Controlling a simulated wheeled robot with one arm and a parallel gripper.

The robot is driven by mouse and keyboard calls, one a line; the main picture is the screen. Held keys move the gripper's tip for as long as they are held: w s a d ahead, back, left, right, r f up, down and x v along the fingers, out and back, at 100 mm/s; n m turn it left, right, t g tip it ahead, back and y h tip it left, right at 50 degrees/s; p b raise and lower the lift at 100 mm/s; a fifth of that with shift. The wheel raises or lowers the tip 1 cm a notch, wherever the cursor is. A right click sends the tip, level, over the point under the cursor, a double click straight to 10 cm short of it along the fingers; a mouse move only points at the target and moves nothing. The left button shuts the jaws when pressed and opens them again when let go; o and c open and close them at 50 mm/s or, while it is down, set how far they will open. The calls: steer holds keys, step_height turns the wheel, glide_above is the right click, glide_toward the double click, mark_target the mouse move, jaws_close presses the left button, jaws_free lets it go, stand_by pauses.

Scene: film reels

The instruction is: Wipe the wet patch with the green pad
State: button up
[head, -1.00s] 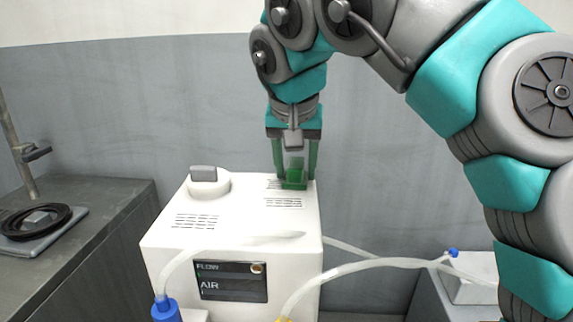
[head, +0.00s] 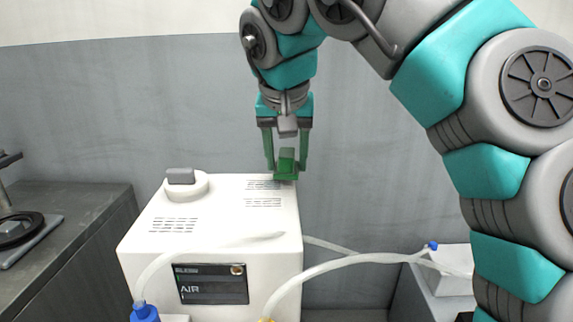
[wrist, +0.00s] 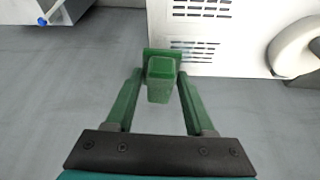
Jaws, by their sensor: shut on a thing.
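The green pad (head: 286,166) has a block-shaped grip on a flat base. It is at the back right corner of the white machine's top (head: 222,215). My gripper (head: 287,168) points down, its two green fingers shut on the pad's grip. In the wrist view, the pad (wrist: 160,80) sits between the fingertips, its base overlapping the machine's edge. I cannot tell whether the base touches the top or hovers just above it.
A round knob (head: 183,186) stands on the machine's top at left, with vent slots near it. A clear hose (head: 345,264) runs in front and to the right. A dark bench (head: 75,215) is at left, and a white box (head: 450,270) is at right.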

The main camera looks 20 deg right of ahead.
steer(key=shift+r, duration=0.55)
steer(key=shift+d+r, duration=0.15)
steer(key=shift+r, duration=0.1)
steer(key=shift+s+r, duration=0.1)
steer(key=shift+r, duration=0.35)
steer(key=shift+a+r, duration=0.2)
steer(key=shift+r, duration=0.65)
steer(key=shift+d, duration=0.15)
